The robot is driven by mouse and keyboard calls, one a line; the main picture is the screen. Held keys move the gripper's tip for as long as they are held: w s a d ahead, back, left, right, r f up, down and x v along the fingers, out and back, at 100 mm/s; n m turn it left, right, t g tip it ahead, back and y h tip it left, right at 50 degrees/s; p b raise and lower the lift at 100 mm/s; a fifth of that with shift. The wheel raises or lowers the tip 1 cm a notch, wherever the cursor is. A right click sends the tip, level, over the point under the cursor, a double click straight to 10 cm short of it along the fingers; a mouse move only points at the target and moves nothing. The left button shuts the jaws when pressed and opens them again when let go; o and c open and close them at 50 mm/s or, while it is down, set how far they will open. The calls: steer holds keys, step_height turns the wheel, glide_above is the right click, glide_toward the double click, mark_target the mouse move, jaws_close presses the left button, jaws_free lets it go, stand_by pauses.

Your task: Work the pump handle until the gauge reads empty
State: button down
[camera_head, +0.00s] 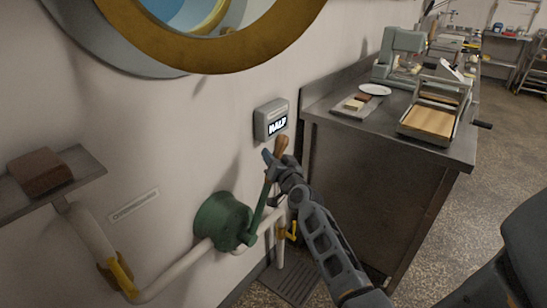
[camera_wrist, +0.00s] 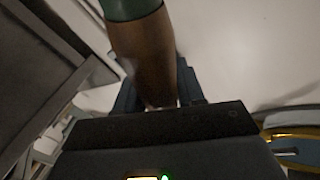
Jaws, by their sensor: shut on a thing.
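The green pump (camera_head: 222,220) is fixed to the wall at lower centre. Its green lever rises to a brown wooden handle (camera_head: 282,145). My gripper (camera_head: 275,165) is shut on this handle, whose top end sticks out above the fingers. In the wrist view the wooden handle (camera_wrist: 145,55) runs down between the fingers (camera_wrist: 155,95), with a green part at the top edge. The grey gauge (camera_head: 270,118) on the wall above the handle shows "HALF" on its lit display.
A metal counter (camera_head: 345,122) with a plate, blocks, a tray box and a machine stands to the right. A wall shelf (camera_head: 82,165) with a brown block is at left; a brass-rimmed porthole (camera_head: 235,52) is above.

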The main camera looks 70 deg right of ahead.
steer(key=w+a+n+t+b, duration=0.2)
steer(key=a+n, duration=0.5)
steer(key=a, duration=0.6)
steer(key=w+a+n+t+y+b, duration=0.1)
steer(key=w+a+n+t+b, duration=0.2)
steer(key=a+n, duration=0.4)
steer(key=shift+w+a+r+t, duration=0.2)
steer(key=shift+w+a+t, duration=0.7)
steer(key=shift+a, duration=2.6)
steer(key=shift+s+a+f, duration=0.1)
steer(key=shift+s, duration=0.05)
steer(key=c, duration=1)
jaws_free()
steer(key=shift+o, duration=1.1)
